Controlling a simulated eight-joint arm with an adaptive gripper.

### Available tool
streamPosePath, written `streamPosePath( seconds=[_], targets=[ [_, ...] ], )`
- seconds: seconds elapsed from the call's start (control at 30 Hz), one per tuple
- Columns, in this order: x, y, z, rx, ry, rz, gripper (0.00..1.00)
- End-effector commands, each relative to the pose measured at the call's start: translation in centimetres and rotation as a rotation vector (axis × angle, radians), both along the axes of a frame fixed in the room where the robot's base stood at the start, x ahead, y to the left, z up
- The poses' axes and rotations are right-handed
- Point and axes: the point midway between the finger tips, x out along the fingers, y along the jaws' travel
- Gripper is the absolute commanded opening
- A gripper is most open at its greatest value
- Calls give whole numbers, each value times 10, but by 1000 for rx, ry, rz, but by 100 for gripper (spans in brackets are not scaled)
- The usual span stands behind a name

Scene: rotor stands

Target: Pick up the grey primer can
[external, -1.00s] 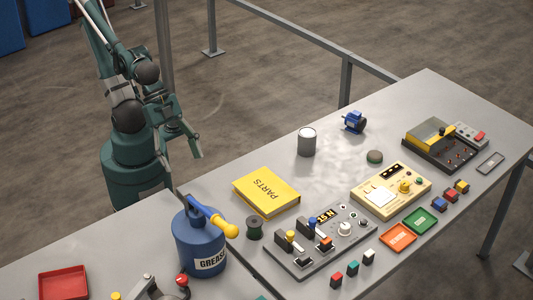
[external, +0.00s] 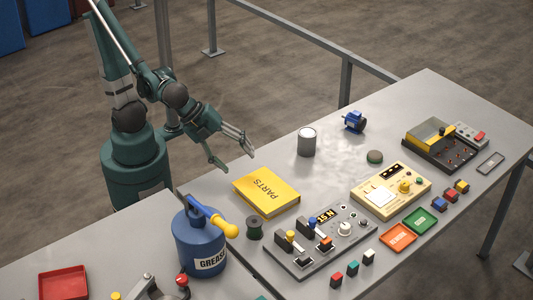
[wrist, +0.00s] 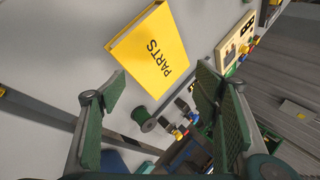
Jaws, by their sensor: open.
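The grey primer can (external: 307,142) stands upright on the table, behind and to the right of the yellow parts book. My gripper (external: 234,158) is open and empty in the external view, to the left of the can and apart from it, near the table's back edge. In the wrist view my gripper's two green-padded fingers (wrist: 160,112) are spread wide with nothing between them. I cannot make out the can in the wrist view.
The yellow PARTS book (external: 267,191) lies near my gripper and also shows in the wrist view (wrist: 150,48). A blue grease can (external: 200,243) stands in front. A small blue motor (external: 354,122) sits right of the primer can. Control panels (external: 320,240) fill the front side.

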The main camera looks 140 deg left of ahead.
Motion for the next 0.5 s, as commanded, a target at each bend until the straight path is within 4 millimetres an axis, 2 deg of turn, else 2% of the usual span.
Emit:
streamPosePath(
  seconds=[0.5],
  targets=[
    [14, 97, -19, 360, 269, -145, 61]
  ],
)
